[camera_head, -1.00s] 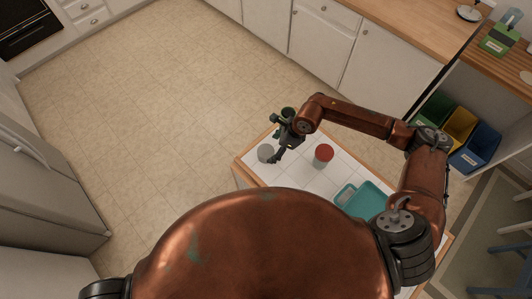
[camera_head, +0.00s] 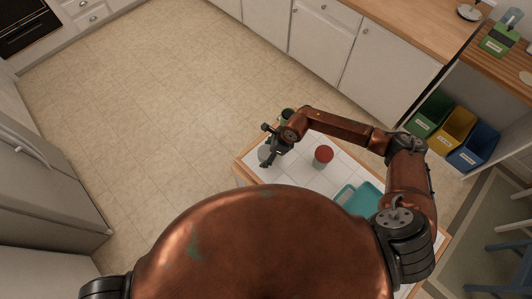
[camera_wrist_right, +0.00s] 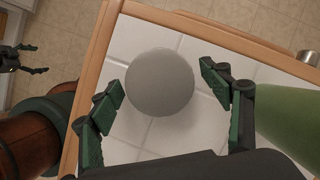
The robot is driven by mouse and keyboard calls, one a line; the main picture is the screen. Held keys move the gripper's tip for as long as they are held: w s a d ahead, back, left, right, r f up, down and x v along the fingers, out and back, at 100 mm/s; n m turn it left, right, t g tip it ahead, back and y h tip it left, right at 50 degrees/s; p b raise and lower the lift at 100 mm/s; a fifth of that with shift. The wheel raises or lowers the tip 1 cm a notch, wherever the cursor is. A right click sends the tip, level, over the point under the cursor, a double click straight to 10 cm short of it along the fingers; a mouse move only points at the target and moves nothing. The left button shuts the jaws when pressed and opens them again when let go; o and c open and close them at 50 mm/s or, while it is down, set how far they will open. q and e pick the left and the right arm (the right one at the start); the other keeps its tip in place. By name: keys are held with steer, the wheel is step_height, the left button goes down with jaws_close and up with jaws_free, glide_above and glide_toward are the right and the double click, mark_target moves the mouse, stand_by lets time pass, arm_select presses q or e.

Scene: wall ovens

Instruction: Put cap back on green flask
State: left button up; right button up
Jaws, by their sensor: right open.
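A grey round piece, apparently the cap (camera_head: 264,153), lies on the white-tiled tabletop (camera_head: 310,181) near its left corner. In the right wrist view the cap (camera_wrist_right: 160,82) shows as a plain disc between my spread fingers, with a gap on each side. My right gripper (camera_head: 267,146) is open and over the cap, partly covering it; its fingers show in the wrist view (camera_wrist_right: 162,90). My left gripper (camera_wrist_right: 28,60) shows small and open at upper left, empty.
A teal tray (camera_head: 368,197) lies nearer, toward the right. The table has a wooden rim (camera_wrist_right: 92,85). White tiles between cap and jar are clear. Labelled bins (camera_head: 455,130) stand beyond the right arm.

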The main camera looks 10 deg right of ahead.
arm_select(q)
steer(key=shift+w, duration=0.3)
arm_select(e)
steer(key=shift+c, duration=0.6)
arm_select(q)
steer(key=shift+w, duration=0.1)
arm_select(e)
steer(key=c, duration=0.9)
